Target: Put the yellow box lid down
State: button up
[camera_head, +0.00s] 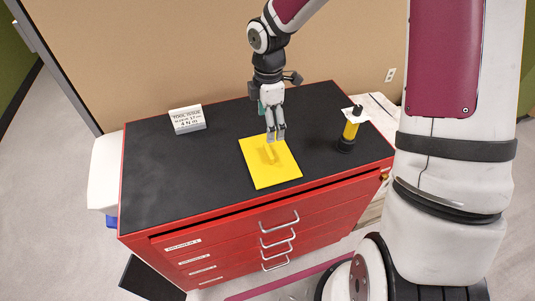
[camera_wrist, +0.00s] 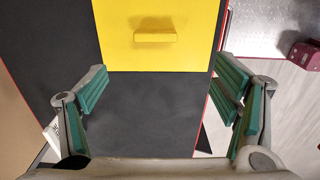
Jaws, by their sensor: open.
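The yellow box lid (camera_head: 270,170) lies flat on the black top of the red tool chest, near its front edge, with its small handle up. My gripper (camera_head: 275,136) is over the lid's back edge in the head view. In the wrist view the lid (camera_wrist: 157,48) with its handle (camera_wrist: 155,37) shows ahead of the fingers, and my gripper (camera_wrist: 157,97) is open with nothing between its pads. The lid is apart from the fingers there. How high the fingertips are above the top is hard to tell.
A yellow and black tool (camera_head: 350,130) stands upright on the chest's right side. A white sign (camera_head: 187,119) stands at the back left. The black top (camera_head: 180,170) is clear to the left of the lid. A wall is behind the chest.

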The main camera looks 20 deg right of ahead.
send_over(269, 150)
jog(key=f, duration=0.7)
jog(key=shift+s+a+f, duration=0.3)
jog(key=shift+s, duration=0.1)
jog(key=shift+w+d+f, duration=0.15)
jog(key=shift+w+f, duration=0.05)
jog(key=shift+f, duration=1.15)
jog(key=shift+w+d+f, duration=0.1)
jog(key=shift+w+f, duration=0.05)
jog(key=shift+f, duration=1.15)
jog(key=c, duration=1.4)
